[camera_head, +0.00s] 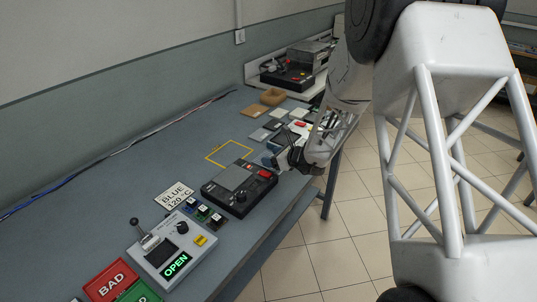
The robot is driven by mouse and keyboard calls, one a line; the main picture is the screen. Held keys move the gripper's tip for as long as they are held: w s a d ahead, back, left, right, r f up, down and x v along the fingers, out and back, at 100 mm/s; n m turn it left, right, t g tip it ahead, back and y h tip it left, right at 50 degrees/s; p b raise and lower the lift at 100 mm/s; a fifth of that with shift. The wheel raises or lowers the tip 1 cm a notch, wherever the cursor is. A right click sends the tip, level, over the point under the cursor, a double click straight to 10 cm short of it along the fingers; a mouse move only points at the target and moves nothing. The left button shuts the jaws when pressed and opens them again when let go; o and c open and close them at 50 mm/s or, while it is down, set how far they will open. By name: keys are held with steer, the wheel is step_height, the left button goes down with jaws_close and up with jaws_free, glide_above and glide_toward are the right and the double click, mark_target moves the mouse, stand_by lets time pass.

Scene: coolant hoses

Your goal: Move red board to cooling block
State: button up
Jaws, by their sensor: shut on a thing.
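My gripper (287,160) is low over the right edge of the bench, just beyond the black device. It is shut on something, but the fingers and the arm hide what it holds. A small red piece (300,125) shows among pale items beyond the gripper; I cannot tell whether it is the red board. No cooling block can be made out for certain. A black device (226,190) with a grey panel, a knob and a red part stands in the middle of the bench, close to the gripper.
A grey lever box (167,262) with a green "OPEN" display stands at the front, by a red "BAD" plate (109,280). A "BLUE 120 °C" card (175,195) lies behind small dark blocks (205,212). A yellow outline (229,152) marks bare bench. Brown trays (271,97) sit farther back.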

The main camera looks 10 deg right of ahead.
steer(key=shift+w+a+f, duration=0.1)
steer(key=shift+w+f, duration=0.1)
steer(key=shift+w, duration=1.8)
steer(key=shift+w+f, duration=0.2)
steer(key=shift+w, duration=1.75)
steer(key=shift+f, duration=0.1)
steer(key=shift+f, duration=1.6)
steer(key=shift+f, duration=0.15)
steer(key=o, duration=1)
steer(key=shift+v, duration=6.05)
